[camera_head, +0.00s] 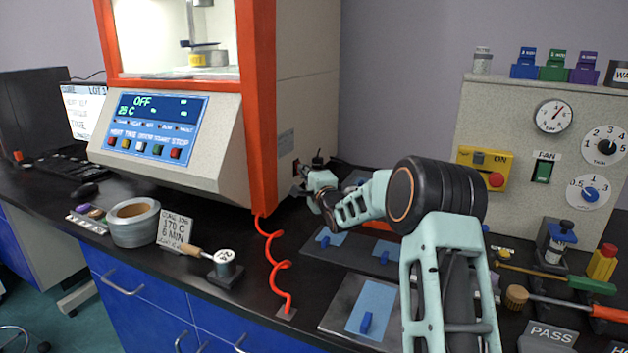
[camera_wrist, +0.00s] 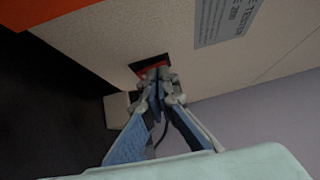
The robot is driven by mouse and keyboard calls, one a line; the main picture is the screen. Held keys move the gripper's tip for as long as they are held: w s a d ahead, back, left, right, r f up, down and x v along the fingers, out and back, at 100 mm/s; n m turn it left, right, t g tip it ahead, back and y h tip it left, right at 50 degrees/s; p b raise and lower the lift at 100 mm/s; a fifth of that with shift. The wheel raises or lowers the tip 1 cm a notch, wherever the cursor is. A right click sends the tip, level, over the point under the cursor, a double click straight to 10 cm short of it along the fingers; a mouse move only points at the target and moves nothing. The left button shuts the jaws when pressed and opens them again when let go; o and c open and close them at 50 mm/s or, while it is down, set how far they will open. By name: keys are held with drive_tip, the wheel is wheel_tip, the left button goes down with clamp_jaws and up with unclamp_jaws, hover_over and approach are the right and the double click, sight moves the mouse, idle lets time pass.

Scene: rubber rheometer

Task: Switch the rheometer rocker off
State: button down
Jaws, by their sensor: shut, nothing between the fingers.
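The rocker (camera_wrist: 148,66) is red in a dark recess on the machine's side wall in the wrist view. In the head view only a small dark-red part of it (camera_head: 296,167) shows, beside my gripper. My gripper (camera_wrist: 157,80) is shut and empty, its fingertips at the lower edge of the rocker and covering part of it. I cannot tell whether they touch it, nor which way the rocker is tipped.
A grey label (camera_wrist: 224,18) is on the wall near the rocker. A coiled orange cord (camera_head: 278,262) hangs in front of the machine. Trays with blue sheets (camera_head: 372,300) lie below my arm. A control panel (camera_head: 510,150) stands at the right.

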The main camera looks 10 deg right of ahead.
drive_tip(key=s+d, duration=0.2)
drive_tip(key=s, duration=0.8)
drive_tip(key=shift+s+d, duration=0.3)
